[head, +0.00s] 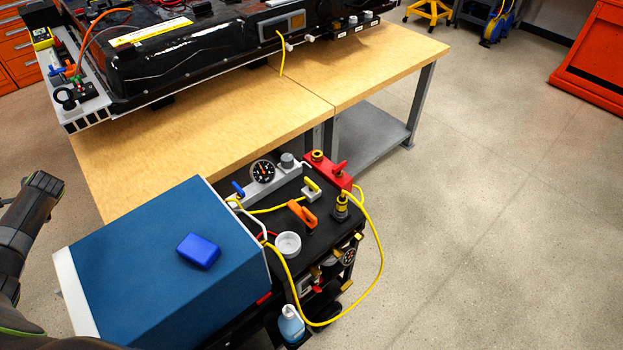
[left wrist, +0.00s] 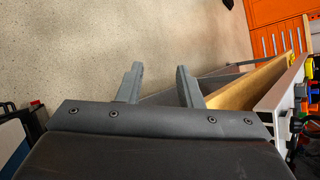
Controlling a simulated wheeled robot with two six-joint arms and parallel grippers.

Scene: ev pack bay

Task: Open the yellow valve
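A small valve with a yellow lever (head: 312,185) sits on a light grey block on top of the black cart, in the head view. Its lever lies slanted across the block. My left gripper (left wrist: 158,84) is open and empty in the left wrist view, with bare floor and the bench edge beyond its fingers. In the head view only part of my left arm shows at the left edge, well away from the valve. My right gripper is in neither view.
A red manifold (head: 325,170), an orange handle (head: 302,214), a gauge (head: 263,172) and a white cup (head: 288,244) crowd the valve. A yellow hose (head: 381,255) loops off the cart's right side. A blue box (head: 150,265) stands left. The floor at right is clear.

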